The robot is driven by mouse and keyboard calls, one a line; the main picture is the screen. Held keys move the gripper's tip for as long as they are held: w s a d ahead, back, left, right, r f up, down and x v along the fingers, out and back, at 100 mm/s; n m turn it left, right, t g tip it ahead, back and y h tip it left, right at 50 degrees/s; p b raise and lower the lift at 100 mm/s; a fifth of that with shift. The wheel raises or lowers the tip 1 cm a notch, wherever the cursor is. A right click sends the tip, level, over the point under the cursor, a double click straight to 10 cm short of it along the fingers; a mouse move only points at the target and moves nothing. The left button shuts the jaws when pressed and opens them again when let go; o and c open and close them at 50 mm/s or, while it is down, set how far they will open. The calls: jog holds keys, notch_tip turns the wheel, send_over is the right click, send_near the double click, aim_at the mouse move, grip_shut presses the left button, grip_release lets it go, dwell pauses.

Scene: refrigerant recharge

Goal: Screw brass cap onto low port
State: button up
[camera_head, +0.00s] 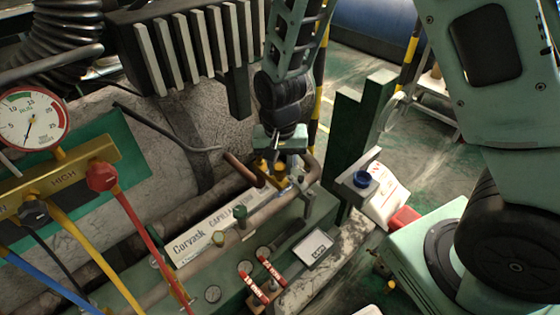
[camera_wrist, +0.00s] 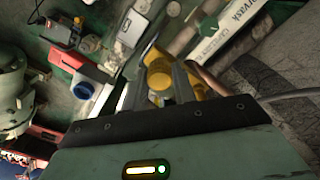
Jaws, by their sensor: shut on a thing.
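My gripper (camera_head: 272,172) points down at the copper pipework beyond the white Corvask panel (camera_head: 205,232). In the wrist view its jaws (camera_wrist: 174,82) are close together among yellow, brass-coloured parts. My gripper is shut on what appears to be the brass cap, which the fingers mostly hide. The low port is not clearly visible; the gripper and pipes cover the spot beneath. I cannot tell whether the cap touches a port or sits on its thread.
A gauge (camera_head: 34,119) on a brass manifold (camera_head: 62,180) with blue, yellow and red hoses is at left. Two red-and-white valve handles (camera_head: 271,271) stand in front of the panel. A white bottle with a blue cap (camera_head: 362,180) is right of the gripper.

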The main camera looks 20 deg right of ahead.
jog(key=shift+f, duration=0.1)
dwell(0.3)
jog(key=shift+s+m+p, duration=0.1)
jog(key=shift+m+p, duration=0.55)
jog(key=shift+m, duration=0.45)
jog(key=o, duration=1)
notch_tip(320, 180, up, 17)
jog(key=shift+r+p, duration=0.2)
jog(key=shift+p, duration=0.55)
jog(key=s+a+r+n, duration=0.1)
jog(key=s+a+n, duration=0.1)
jog(key=s+n, duration=0.2)
jog(key=s+a+r+n+p, duration=0.1)
jog(key=s+a+n, duration=0.1)
jog(key=s+n, duration=0.3)
jog(key=s+a+r+n+p, duration=0.1)
jog(key=s+n, duration=0.4)
jog(key=s, duration=0.5)
jog(key=shift+s+a+r+y, duration=0.1)
jog(key=shift+s+a+y, duration=0.25)
jog(key=shift+a, duration=0.25)
